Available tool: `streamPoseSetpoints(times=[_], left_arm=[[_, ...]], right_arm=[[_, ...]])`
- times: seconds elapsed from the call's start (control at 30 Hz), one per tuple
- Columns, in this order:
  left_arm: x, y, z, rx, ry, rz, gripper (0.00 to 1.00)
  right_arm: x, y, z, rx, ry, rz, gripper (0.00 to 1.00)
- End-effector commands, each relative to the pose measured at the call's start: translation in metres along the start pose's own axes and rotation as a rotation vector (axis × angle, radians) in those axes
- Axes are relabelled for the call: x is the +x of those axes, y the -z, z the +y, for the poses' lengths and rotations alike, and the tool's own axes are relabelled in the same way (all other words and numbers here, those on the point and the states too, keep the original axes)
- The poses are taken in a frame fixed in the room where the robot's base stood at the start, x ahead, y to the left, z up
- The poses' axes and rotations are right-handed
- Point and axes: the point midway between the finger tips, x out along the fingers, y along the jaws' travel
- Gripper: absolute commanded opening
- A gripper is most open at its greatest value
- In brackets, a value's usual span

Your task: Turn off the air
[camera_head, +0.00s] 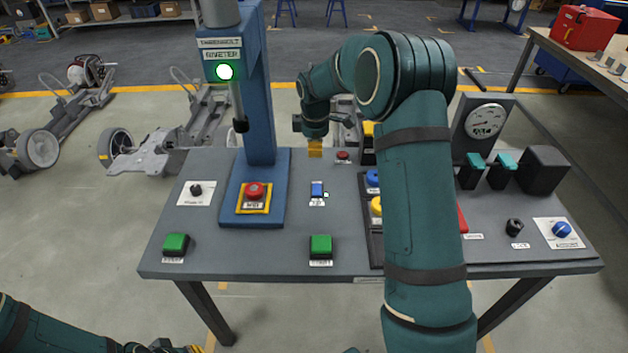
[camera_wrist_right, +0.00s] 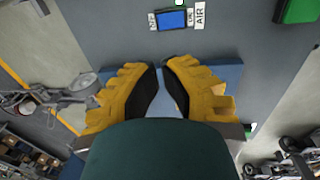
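A small blue AIR switch (camera_head: 317,189) sits on the grey console top, with a small lit green lamp (camera_head: 326,195) at its right. In the right wrist view the blue switch (camera_wrist_right: 172,19) and its AIR label are at the top, beyond the fingertips. My right gripper (camera_head: 315,150) is above the far part of the console, behind the switch and apart from it. Its yellow fingers (camera_wrist_right: 158,68) come together at the tips with nothing seen between them. My left gripper (camera_head: 180,349) is mostly cut off at the bottom edge, clear of the console.
The blue riveter column (camera_head: 259,120) stands left of the switch, its green lamp (camera_head: 225,72) lit. A red button (camera_head: 254,189) is on its base. Green buttons (camera_head: 320,245) (camera_head: 175,244) are along the front. My right arm hides part of the console's right half.

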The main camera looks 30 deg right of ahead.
Motion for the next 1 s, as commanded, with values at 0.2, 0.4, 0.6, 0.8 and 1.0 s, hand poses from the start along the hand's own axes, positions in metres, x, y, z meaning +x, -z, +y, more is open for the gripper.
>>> streamPoseSetpoints(times=[0.2,0.4,0.6,0.8,1.0], left_arm=[[0.002,0.0,-0.001,0.0,0.0,0.001,0.0],[0.009,0.001,-0.003,0.0,0.0,0.004,0.0],[0.016,0.002,-0.006,0.001,0.0,0.008,0.0],[0.023,0.003,-0.008,0.001,0.0,0.011,0.0],[0.026,0.003,-0.01,0.002,0.0,0.013,0.0]], right_arm=[[0.01,0.0,-0.001,0.0,0.003,-0.001,0.0],[0.044,0.0,-0.001,0.0,0.004,-0.002,0.0],[0.084,0.0,-0.001,0.001,0.004,-0.002,0.0],[0.118,0.001,-0.001,0.0,0.002,0.0,0.0],[0.137,0.0,-0.001,0.001,0.001,0.0,0.0]])
